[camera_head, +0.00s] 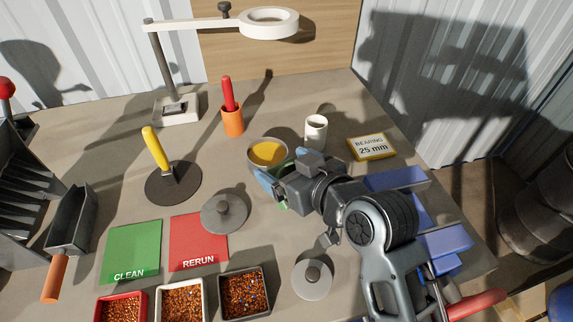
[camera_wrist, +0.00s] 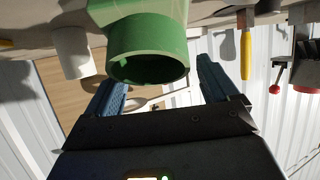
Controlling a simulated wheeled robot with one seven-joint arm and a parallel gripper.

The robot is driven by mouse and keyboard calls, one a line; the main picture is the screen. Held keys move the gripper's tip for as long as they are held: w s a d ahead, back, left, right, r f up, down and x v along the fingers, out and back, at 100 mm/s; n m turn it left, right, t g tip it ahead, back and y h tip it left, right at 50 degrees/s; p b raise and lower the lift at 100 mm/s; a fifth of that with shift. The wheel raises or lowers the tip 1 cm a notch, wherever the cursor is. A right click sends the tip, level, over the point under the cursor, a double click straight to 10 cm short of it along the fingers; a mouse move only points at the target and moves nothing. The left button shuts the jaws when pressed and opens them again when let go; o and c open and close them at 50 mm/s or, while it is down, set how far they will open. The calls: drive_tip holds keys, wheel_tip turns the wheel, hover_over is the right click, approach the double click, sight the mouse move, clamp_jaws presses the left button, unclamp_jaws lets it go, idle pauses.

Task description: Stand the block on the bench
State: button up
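A flat, yellow-edged block with a white face reading "BEARING 25 mm" (camera_head: 372,147) lies at the bench's back right; it is the only block-like piece I can make out clearly. My gripper (camera_head: 283,166) is over the middle of the bench, left of that block and apart from it. In the wrist view, my two blue fingers (camera_wrist: 160,88) are spread wide. A green hollow cylinder (camera_wrist: 148,48) shows between and beyond them, with a gap to the right finger. In the head view, the gripper mostly hides this cylinder.
A white cup (camera_head: 316,132) and a steel bowl with yellow contents (camera_head: 267,153) stand close behind my gripper. Grey lidded weights (camera_head: 224,213), an orange holder (camera_head: 232,122) and a lamp stand (camera_head: 177,110) are around. Blue pieces (camera_head: 445,245) lie under my arm. Granule trays line the front.

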drive_tip(key=shift+o, duration=1.1)
drive_tip(key=shift+s+d+r, duration=0.1)
drive_tip(key=shift+r, duration=0.3)
drive_tip(key=v, duration=1.1)
drive_tip(key=shift+s+d+b, duration=0.25)
drive_tip(key=shift+b, duration=0.05)
